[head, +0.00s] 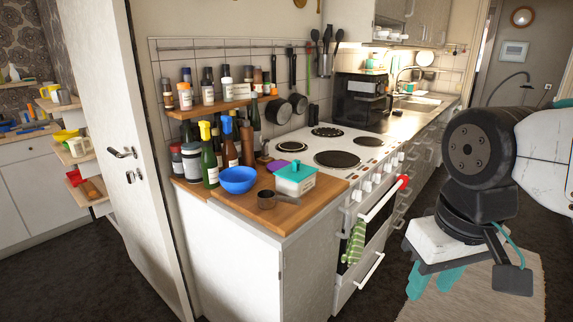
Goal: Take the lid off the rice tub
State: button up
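The rice tub (296,187) is a small white box with a label on its front. It stands on the wooden counter top beside the cooker. Its teal lid (294,171) is on it, with a raised knob on top. My gripper (436,281) hangs at the right, in front of the cooker and well away from the tub, above the floor mat. Its two teal fingers point down and look apart, with nothing between them.
A blue bowl (238,180) and a metal measuring cup (270,200) stand close to the tub. Bottles (209,160) and a spice shelf (215,107) are behind. A red thing (402,182) is at the oven handle, and a green towel (355,242) hangs below.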

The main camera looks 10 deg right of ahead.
aim_at(296, 172)
jog(key=i, duration=1.2)
jog(key=z, duration=0.45)
